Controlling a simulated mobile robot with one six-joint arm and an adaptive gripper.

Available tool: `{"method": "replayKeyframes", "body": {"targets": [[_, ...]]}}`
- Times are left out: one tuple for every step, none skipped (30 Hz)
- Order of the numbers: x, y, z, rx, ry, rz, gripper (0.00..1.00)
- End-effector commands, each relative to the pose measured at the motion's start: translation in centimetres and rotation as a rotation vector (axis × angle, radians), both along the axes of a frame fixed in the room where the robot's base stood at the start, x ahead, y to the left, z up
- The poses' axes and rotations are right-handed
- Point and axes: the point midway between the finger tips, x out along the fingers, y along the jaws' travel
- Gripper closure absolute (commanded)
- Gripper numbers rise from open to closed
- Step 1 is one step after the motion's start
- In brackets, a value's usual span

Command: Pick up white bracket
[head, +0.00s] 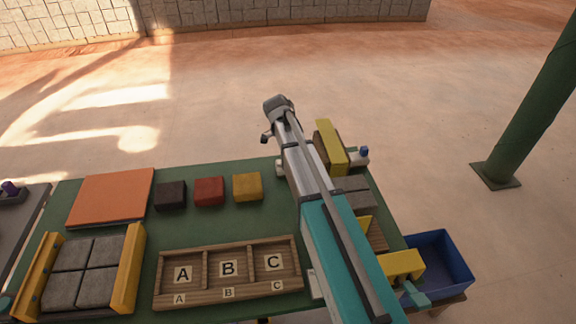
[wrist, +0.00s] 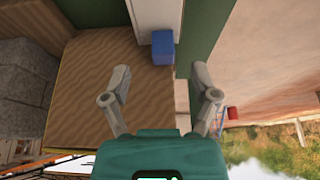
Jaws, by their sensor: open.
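A white piece (wrist: 155,16), which looks like the white bracket, shows at the top of the wrist view. A blue block (wrist: 162,47) is at its near end, beside the edge of a wooden board (wrist: 95,90). My gripper (wrist: 161,75) is open, with the blue block ahead between the lines of its two fingers and nothing held. In the head view a small white part (head: 361,160) with a blue top stands beside a yellow block at the right end of the table; I cannot tell if it is the same piece.
The green table (head: 205,228) holds an orange panel (head: 110,197), dark (head: 170,195), red (head: 209,191) and yellow (head: 247,187) blocks, and a wooden A-B-C tray (head: 205,292). A blue bin (head: 440,262) stands at the right, with a green post (head: 530,115) beyond.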

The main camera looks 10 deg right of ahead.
Motion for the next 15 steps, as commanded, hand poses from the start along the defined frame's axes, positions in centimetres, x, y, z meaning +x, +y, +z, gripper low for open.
{"method": "replayKeyframes", "body": {"targets": [[0.0, 0.0, 0.0, 0.000, 0.000, 0.000, 0.23], [0.0, 0.0, -0.1, 0.000, 0.000, 0.000, 0.23], [0.0, -0.1, -0.1, 0.000, 0.000, -0.001, 0.23], [0.0, -0.1, -0.2, 0.000, 0.000, -0.001, 0.23], [0.0, -0.1, -0.3, 0.000, 0.000, -0.001, 0.23], [0.0, -0.2, -0.5, 0.000, 0.000, -0.001, 0.23], [0.1, -0.3, -0.6, 0.000, 0.000, -0.001, 0.23], [0.1, -0.3, -0.8, 0.000, 0.000, -0.001, 0.23], [0.1, -0.4, -1.1, 0.000, 0.000, -0.001, 0.23], [0.1, -0.5, -1.3, 0.000, 0.000, -0.001, 0.23], [0.2, -0.6, -1.5, 0.000, -0.001, -0.002, 0.23], [0.2, -0.8, -1.8, 0.000, -0.001, -0.002, 0.23], [0.2, -0.9, -2.0, 0.000, -0.001, -0.002, 0.23], [0.3, -1.0, -2.3, 0.000, -0.001, -0.002, 0.23], [0.3, -1.1, -2.6, 0.000, -0.001, -0.002, 0.23]]}}
